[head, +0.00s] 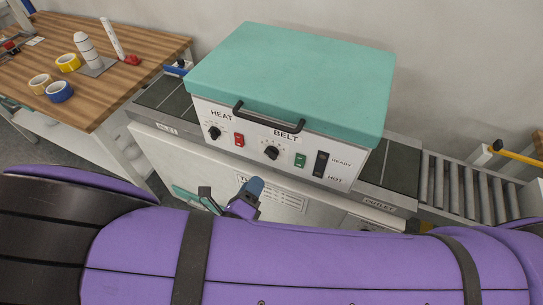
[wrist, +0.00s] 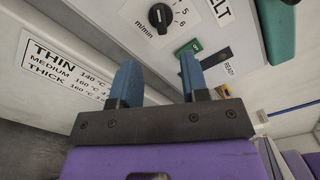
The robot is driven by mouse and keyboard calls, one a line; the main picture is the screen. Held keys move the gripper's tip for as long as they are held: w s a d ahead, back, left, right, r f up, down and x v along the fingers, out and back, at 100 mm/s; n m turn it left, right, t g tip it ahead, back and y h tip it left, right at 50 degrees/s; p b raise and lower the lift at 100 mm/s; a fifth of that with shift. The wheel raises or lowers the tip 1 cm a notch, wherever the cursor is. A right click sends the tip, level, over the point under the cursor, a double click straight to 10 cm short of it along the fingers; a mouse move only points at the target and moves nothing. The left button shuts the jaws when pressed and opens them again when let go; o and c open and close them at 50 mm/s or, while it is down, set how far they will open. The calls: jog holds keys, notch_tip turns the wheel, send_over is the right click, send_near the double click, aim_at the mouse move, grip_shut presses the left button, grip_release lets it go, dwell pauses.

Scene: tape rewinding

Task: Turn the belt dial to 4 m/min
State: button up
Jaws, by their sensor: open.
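The belt dial (head: 271,153) is a black knob on the white front panel of the teal-lidded machine (head: 290,80), below the word BELT. In the wrist view the dial (wrist: 159,17) is at the top, with m/min, 5 and 6 readable beside it. A white mark shows on the knob, but I cannot tell its exact setting. My gripper (head: 254,188) is below the dial in the head view, partly hidden by my purple arm. In the wrist view my gripper (wrist: 158,75) has two blue fingers apart, with nothing between them and clear of the dial.
The heat dial (head: 215,132) and red switch (head: 239,140) sit left of the belt dial. A green switch (head: 300,160) sits right. The black handle (head: 268,118) juts out above. A wooden table (head: 130,50) with tape rolls is at left, rollers (head: 465,190) at right.

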aim_at(269, 157)
jog(key=x, duration=0.9)
jog(key=shift+w+d, duration=0.15)
jog(key=shift+w, duration=0.25)
grip_shut()
